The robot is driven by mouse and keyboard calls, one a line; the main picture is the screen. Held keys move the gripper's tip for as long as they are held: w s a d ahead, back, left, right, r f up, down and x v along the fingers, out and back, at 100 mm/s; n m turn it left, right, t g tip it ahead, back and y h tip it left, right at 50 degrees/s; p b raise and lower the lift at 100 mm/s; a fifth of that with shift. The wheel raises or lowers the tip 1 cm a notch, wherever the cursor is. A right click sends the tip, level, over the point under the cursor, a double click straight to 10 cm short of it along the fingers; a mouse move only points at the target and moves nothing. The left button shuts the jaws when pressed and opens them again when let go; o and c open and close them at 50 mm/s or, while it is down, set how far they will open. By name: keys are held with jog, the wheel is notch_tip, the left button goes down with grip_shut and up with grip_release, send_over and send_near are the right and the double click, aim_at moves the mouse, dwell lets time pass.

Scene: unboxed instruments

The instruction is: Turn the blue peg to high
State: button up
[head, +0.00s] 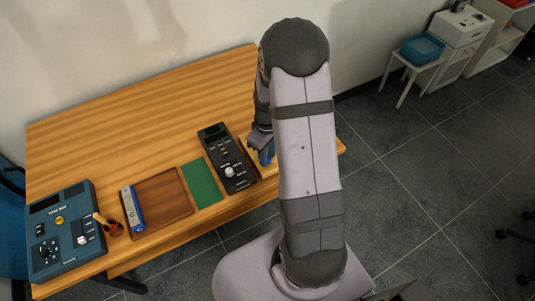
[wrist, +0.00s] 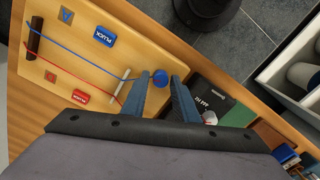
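The blue peg (wrist: 160,79) is a round knob near the edge of a light wooden board (wrist: 95,62) in the wrist view. A blue string runs to it across the board. My gripper (wrist: 160,83) has its two blue-grey fingers apart, one on each side of the peg. Narrow gaps seem to show between peg and fingers; contact is hard to judge. In the head view my gripper (head: 261,152) is over the table's right part, and my arm hides most of the board. No "high" mark is legible.
On the board are a blue PLUCK block (wrist: 105,36), a red PLUCK block (wrist: 80,97), a red string and a pale stick (wrist: 122,86). A black instrument (head: 227,158) stands close left of my gripper. Further left are a green mat (head: 202,184) and brown tray (head: 172,204).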

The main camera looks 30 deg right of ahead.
jog(key=shift+o, duration=0.7)
jog(key=shift+r, duration=0.1)
jog(key=shift+r+b, duration=0.8)
jog(key=shift+r, duration=2.8)
jog(key=m, duration=0.2)
jog(key=shift+m, duration=0.3)
jog(key=s+a+m+g, duration=0.15)
jog(key=s+a, duration=0.25)
jog(key=s, duration=0.4)
jog(key=s+a+m, duration=0.3)
jog(key=s+a, duration=0.1)
jog(key=s, duration=0.3)
jog(key=a+r+n, duration=0.1)
jog(key=w+a+r+n+t, duration=0.1)
jog(key=a+r, duration=0.1)
jog(key=shift+w+a+t, duration=0.1)
jog(key=shift+a+t, duration=0.15)
